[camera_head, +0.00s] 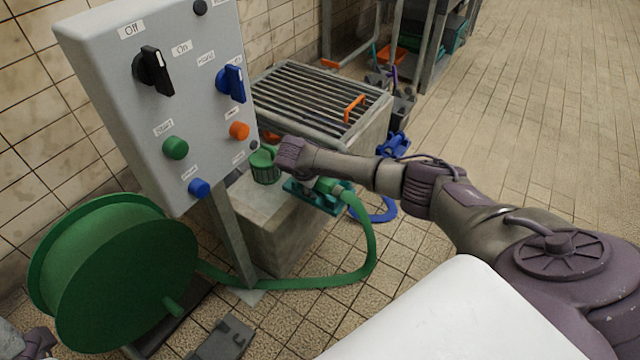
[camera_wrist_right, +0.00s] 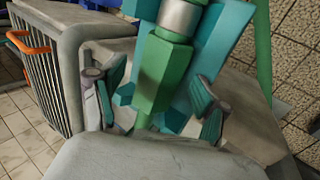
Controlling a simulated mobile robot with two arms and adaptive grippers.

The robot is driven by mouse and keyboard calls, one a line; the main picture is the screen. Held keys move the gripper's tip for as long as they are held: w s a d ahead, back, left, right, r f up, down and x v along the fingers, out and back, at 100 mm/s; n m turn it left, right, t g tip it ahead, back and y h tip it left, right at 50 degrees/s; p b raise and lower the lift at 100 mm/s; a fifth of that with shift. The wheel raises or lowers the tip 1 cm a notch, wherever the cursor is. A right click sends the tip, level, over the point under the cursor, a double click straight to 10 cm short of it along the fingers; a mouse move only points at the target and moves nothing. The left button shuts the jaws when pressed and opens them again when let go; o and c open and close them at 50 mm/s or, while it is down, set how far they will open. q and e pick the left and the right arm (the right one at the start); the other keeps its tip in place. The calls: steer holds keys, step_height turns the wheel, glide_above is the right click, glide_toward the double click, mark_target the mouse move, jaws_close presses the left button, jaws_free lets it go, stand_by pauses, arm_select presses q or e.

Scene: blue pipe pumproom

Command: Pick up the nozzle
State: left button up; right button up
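The green nozzle (camera_head: 265,167) lies in a teal holder (camera_head: 318,197) on a concrete block, its hose end toward the right. In the right wrist view the nozzle (camera_wrist_right: 163,72) runs down the middle of the picture over the teal holder (camera_wrist_right: 218,50). My right gripper (camera_wrist_right: 155,100) is open, with one teal-padded finger on each side of the nozzle and visible gaps between. In the head view my right wrist covers part of the nozzle, and the fingers are hidden. Only a small part of my left arm shows at the lower left corner; its gripper does not show.
A grey control panel (camera_head: 165,110) on a post stands close left of the nozzle. A green hose (camera_head: 372,250) runs from the nozzle to a green reel (camera_head: 115,270). A slatted grate (camera_head: 300,97) with an orange handle stands behind. Open tiled floor lies to the right.

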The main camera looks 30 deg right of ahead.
steer(key=c, duration=1.4)
steer(key=shift+o, duration=0.2)
